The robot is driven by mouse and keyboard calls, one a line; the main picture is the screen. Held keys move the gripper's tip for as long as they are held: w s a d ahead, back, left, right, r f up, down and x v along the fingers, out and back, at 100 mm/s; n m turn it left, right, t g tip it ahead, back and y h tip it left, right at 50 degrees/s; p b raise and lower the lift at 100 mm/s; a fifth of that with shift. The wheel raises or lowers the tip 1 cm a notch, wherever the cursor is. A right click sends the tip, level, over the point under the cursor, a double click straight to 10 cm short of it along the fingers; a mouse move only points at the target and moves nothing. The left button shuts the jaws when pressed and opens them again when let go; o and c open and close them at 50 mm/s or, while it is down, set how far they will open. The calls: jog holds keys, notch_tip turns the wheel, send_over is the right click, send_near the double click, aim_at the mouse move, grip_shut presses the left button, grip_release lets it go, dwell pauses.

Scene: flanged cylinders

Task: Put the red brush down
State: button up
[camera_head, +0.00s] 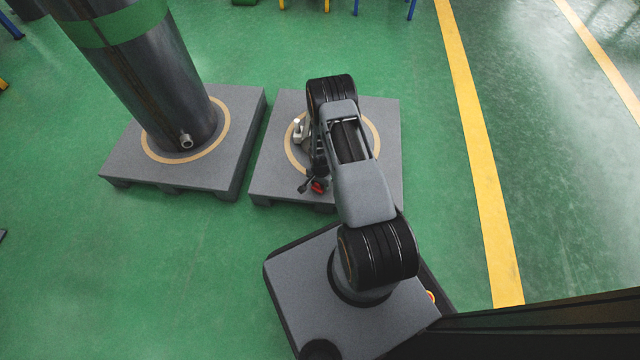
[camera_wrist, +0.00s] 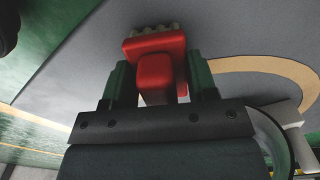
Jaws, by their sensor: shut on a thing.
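The red brush (camera_wrist: 155,62) is held between the two dark green fingers of my gripper (camera_wrist: 158,82) in the wrist view. Its pale bristles show at the top of that view, over a grey surface. In the head view the red of the brush (camera_head: 319,187) shows small beside my gripper (camera_head: 312,184), low over the near part of the right grey pallet (camera_head: 275,182). My arm hides much of that pallet. I cannot tell whether the brush touches the surface.
A tall dark cylinder (camera_head: 165,90) with a green band stands on the left grey pallet (camera_head: 140,178). A pale object (camera_head: 300,128) shows beside my arm over the tan ring (camera_head: 291,150) on the right pallet. A yellow floor line (camera_head: 477,150) runs along the right; green floor there is clear.

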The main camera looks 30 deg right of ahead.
jog(key=shift+f, duration=0.15)
jog(key=o, duration=0.9)
